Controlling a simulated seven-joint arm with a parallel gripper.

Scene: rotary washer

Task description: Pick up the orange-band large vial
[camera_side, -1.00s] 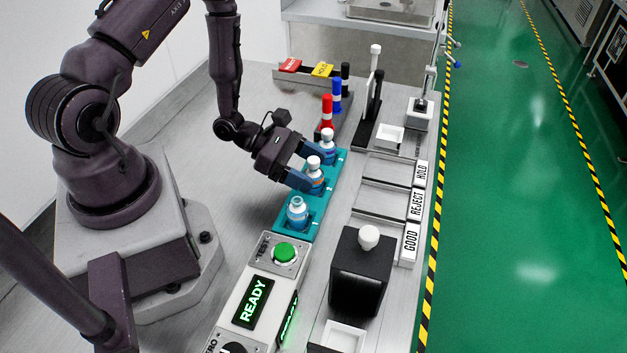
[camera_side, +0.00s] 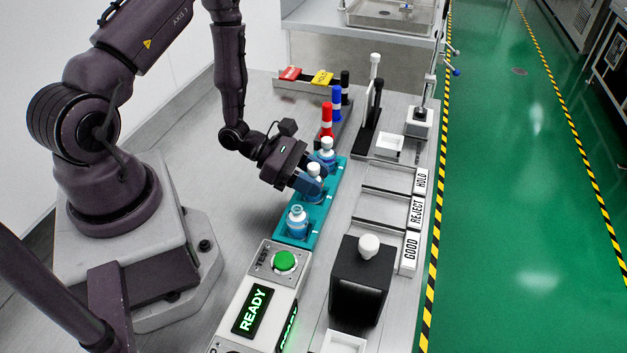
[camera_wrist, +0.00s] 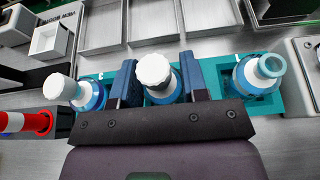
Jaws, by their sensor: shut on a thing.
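Three large vials stand in a row in a teal rack (camera_side: 290,234). My gripper (camera_side: 311,184) is shut on the middle vial (camera_side: 314,169), which has a white cap. In the wrist view my blue fingers (camera_wrist: 159,84) lie on either side of this middle vial (camera_wrist: 156,72). The fingers hide most of its body, and I cannot make out an orange band. The far vial (camera_side: 327,146) also has a white cap. The near vial (camera_side: 297,222) has an open-looking blue neck. The middle vial is upright and appears to be still in its rack slot.
A console with a green button (camera_side: 284,261) is in front. Trays labelled GOOD (camera_side: 411,248), REJECT and HOLD lie to the right, and a black block with a white knob (camera_side: 368,246) is nearer.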

